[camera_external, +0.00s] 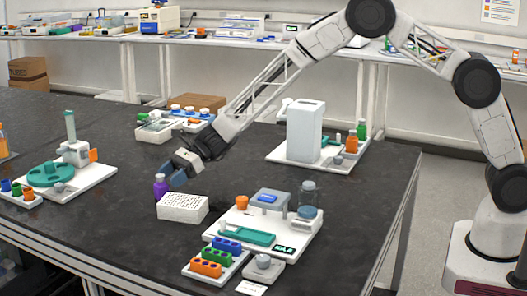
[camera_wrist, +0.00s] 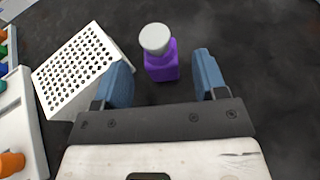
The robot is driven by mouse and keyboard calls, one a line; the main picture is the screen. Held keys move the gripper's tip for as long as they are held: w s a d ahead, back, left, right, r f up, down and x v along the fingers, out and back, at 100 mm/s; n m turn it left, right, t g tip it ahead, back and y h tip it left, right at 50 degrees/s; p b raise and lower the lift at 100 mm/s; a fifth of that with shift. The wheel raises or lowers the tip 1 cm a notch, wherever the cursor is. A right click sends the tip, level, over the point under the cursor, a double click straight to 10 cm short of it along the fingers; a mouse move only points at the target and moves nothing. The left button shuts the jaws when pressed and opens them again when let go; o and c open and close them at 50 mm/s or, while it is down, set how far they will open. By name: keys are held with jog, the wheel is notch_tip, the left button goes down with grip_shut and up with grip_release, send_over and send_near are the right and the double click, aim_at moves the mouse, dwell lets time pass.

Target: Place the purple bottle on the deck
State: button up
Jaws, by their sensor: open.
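The purple bottle (camera_external: 160,188) with a pale grey cap stands upright on the dark bench, behind the white perforated rack. In the wrist view the purple bottle (camera_wrist: 161,66) appears between my blue fingertips, with clear gaps on both sides. My gripper (camera_external: 177,175) is open and empty, low and just right of the bottle in the external view; the wrist view shows my gripper's (camera_wrist: 162,75) two fingers spread. A white instrument deck (camera_external: 222,228) with an IDLE display, a green strip and a glass jar stands to the right. Which platform the task means is not labelled.
The white perforated rack (camera_external: 182,208) is close to the bottle; it also shows left of my fingers in the wrist view (camera_wrist: 85,68). Colored tube racks (camera_external: 215,259) sit at the front. A tall white box (camera_external: 305,130) stands behind.

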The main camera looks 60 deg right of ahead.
jog(key=v, duration=0.8)
jog(key=shift+s+d+r, duration=0.15)
jog(key=shift+d+r, duration=0.1)
jog(key=shift+d, duration=0.1)
dwell(0.4)
jog(key=s+d+r+n+g+h, duration=0.1)
jog(key=s+d+r+n+h, duration=0.2)
jog(key=s+r, duration=0.6)
jog(key=s+d+r+n+g, duration=0.1)
jog(key=s+d+r+n, duration=0.35)
jog(key=s, duration=0.75)
jog(key=s+d+r+n+g+h, duration=0.25)
jog(key=s+r+n, duration=0.25)
jog(key=s+r, duration=0.45)
jog(key=s+d+n+t+h, duration=0.1)
jog(key=s+d+n+h, duration=0.2)
jog(key=s, duration=1.4)
jog(key=s+d+f+n+h, duration=0.1)
jog(key=s+d+n+h, duration=0.3)
jog(key=s, duration=1.4)
jog(key=d+n, duration=0.3)
jog(key=d, duration=0.4)
jog(key=shift+t, duration=0.35)
